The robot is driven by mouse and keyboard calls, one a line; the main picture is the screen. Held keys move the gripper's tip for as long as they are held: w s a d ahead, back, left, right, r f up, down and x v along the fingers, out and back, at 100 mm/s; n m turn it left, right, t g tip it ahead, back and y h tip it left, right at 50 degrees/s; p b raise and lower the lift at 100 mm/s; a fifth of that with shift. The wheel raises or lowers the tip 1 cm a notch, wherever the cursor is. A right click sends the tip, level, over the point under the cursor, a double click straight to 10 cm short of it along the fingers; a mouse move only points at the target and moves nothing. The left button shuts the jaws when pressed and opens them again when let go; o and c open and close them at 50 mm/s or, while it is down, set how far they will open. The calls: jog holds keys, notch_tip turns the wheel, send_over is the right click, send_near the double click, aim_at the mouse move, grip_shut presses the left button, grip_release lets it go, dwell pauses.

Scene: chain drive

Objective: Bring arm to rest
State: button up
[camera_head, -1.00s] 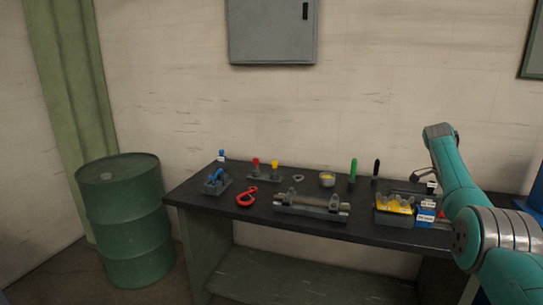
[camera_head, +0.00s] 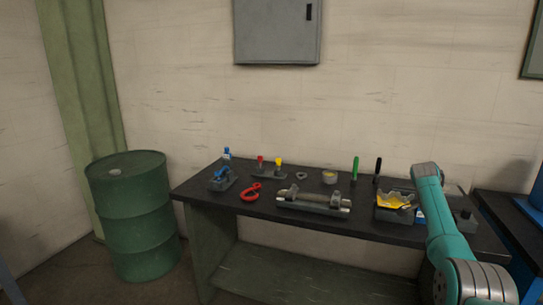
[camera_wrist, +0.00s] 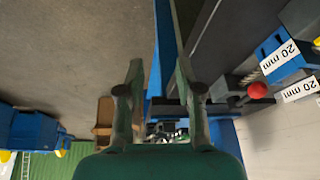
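My teal arm (camera_head: 446,220) stands at the right of the head view, in front of the bench's right part. My gripper (camera_wrist: 160,78) shows in the wrist view with its two fingers apart and nothing between them. In the head view the gripper cannot be made out. Blue blocks with white "20 mm" labels (camera_wrist: 284,62) and a red ball-shaped knob (camera_wrist: 257,90) are at the right of the wrist view, apart from the fingers.
The dark workbench (camera_head: 390,231) holds a red hook-like part (camera_head: 251,192), a grey fixture (camera_head: 314,201), a yellow-filled bin (camera_head: 395,202) and upright green and black handles. A green drum (camera_head: 132,215) stands left. A grey cabinet (camera_head: 277,30) hangs on the wall.

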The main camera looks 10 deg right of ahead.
jog(key=a+f+n+t, duration=0.1)
jog(key=a+f+n, duration=0.1)
jog(key=a+f, duration=0.5)
jog(key=a+f+n+t, duration=0.2)
jog(key=f, duration=0.9)
jog(key=a+f+n+t, duration=0.15)
jog(key=a+f, duration=0.35)
jog(key=f, duration=0.5)
jog(key=s+a+f+n+t, duration=0.4)
jog(key=s+a+f+n, duration=0.2)
jog(key=s+a+f, duration=1)
jog(key=s+a+r+n+t+y, duration=0.1)
jog(key=s+a+r+n, duration=0.15)
jog(key=s+a, duration=0.4)
jog(key=s+a+r+n+t, duration=0.1)
jog(key=s+a+r, duration=0.2)
jog(key=s, duration=0.6)
jog(key=s+a+r+n+t+y, duration=0.1)
jog(key=s+a+r+n+t, duration=0.1)
jog(key=s+a, duration=0.45)
jog(key=s+a+r+n+t+y, duration=0.1)
jog(key=s+a+r+n, duration=0.1)
jog(key=s+r, duration=0.7)
jog(key=s+a+r+n+t+y, duration=0.1)
jog(key=s+a+r+n+t, duration=0.1)
jog(key=s+r, duration=0.8)
notch_tip(320, 180, up, 7)
jog(key=shift+n, duration=0.6)
